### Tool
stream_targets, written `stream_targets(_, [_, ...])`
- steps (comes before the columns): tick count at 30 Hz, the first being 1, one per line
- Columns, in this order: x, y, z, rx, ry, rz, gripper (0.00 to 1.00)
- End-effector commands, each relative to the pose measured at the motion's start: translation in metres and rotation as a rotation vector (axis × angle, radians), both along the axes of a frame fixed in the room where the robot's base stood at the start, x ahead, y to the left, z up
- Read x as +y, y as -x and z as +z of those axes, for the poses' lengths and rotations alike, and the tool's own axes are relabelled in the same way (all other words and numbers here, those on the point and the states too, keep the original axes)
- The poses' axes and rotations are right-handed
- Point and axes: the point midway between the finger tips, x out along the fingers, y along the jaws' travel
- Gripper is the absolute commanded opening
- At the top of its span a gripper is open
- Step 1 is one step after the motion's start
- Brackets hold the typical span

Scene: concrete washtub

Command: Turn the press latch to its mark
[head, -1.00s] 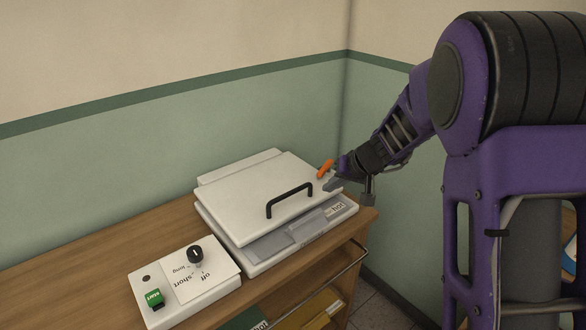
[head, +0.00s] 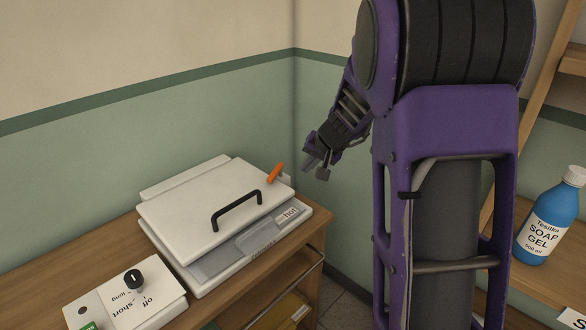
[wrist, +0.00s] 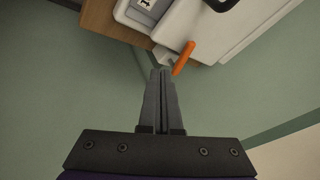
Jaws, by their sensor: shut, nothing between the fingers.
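The press (head: 190,208) is a white flat machine with a lid and a black handle (head: 236,210), standing on a wooden bench. Its orange latch (head: 275,173) sticks up at the lid's back right corner, tilted up to the right. The latch also shows in the wrist view (wrist: 184,57), just ahead and right of my fingertips. My gripper (head: 309,163) is shut and empty, to the right of the latch and apart from it in the head view. Its closed fingers also show in the wrist view (wrist: 160,76). I cannot make out the latch's mark.
A white control box (head: 125,300) with a black knob (head: 134,279) stands at the bench's front left. A blue soap gel bottle (head: 552,215) stands on a wooden shelf at the right. Green walls meet in a corner behind the press.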

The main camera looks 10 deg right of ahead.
Motion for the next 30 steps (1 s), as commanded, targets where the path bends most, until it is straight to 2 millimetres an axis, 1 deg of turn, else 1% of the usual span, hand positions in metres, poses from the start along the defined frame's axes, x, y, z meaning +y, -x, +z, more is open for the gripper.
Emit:
stream_targets(1, [0.002,-0.004,-0.009,0.003,0.001,0.002,0.0])
stream_targets(6, [0.009,-0.024,-0.039,0.005,0.002,0.004,0.0])
stream_targets(13, [0.019,-0.052,-0.076,0.002,0.002,0.004,0.0])
stream_targets(14, [0.026,-0.055,-0.07,0.0,0.003,0.009,0.0])
stream_targets(15, [0.032,-0.058,-0.068,0.001,0.003,0.008,0.0])
stream_targets(19, [0.045,-0.066,-0.069,0.0,0.003,0.006,0.0])
stream_targets(24, [0.051,-0.071,-0.07,-0.001,0.004,0.004,0.0])
stream_targets(30, [0.051,-0.071,-0.07,-0.001,0.003,0.004,0.0])
